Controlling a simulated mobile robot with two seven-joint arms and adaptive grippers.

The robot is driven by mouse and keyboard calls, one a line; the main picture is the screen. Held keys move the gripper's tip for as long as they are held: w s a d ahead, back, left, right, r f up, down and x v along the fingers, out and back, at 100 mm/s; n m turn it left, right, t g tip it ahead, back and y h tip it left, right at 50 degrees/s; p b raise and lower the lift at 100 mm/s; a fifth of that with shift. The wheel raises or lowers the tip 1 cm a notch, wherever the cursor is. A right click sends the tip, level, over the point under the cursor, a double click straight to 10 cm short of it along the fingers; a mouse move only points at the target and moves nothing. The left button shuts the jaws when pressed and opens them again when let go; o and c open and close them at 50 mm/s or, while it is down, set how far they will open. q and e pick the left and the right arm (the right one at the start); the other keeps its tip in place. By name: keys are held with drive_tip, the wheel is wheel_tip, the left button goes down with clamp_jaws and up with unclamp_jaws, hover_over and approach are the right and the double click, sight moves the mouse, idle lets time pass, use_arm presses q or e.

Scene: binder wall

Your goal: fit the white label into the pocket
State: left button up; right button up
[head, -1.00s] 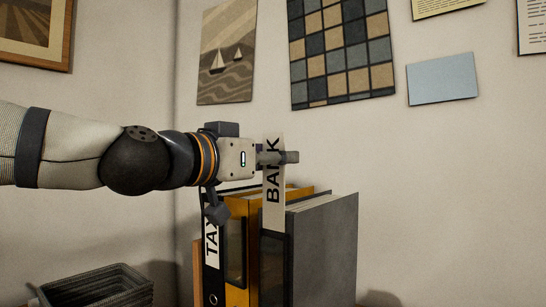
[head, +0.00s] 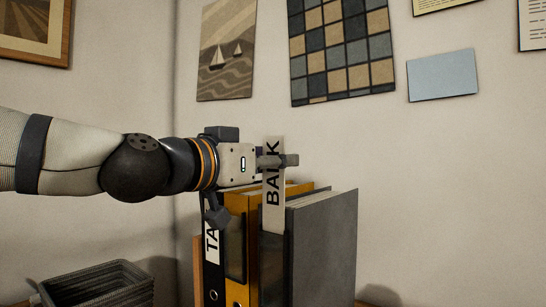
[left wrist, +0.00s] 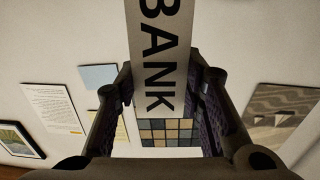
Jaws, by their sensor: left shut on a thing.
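The white label (head: 272,205), printed BANK in black, stands upright in the head view. My left gripper (head: 279,160) is shut on its upper part, and a finger covers some of the lettering. In the left wrist view the label (left wrist: 160,50) runs between the two fingers. The pocket (head: 271,268) is a dark panel on the spine of the grey binder (head: 322,250). The label's lower end meets the pocket's top edge; how far it sits inside is hard to tell. My right gripper is in neither view.
A yellow binder (head: 236,207) and a black binder with a TAX label (head: 211,243) stand to the left of the grey one. A dark basket (head: 100,285) is at lower left. Pictures, including a checkered one (head: 340,50), hang on the wall behind.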

sight(273, 198)
use_arm(q)
drive_tip(key=shift+f+b, duration=0.55)
drive_tip(key=shift+f, duration=2.5)
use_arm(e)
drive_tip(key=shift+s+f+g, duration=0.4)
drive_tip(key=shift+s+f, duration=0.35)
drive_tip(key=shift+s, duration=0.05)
use_arm(q)
drive_tip(key=o, duration=0.8)
drive_tip(key=v, duration=1.2)
drive_tip(key=shift+r, duration=0.2)
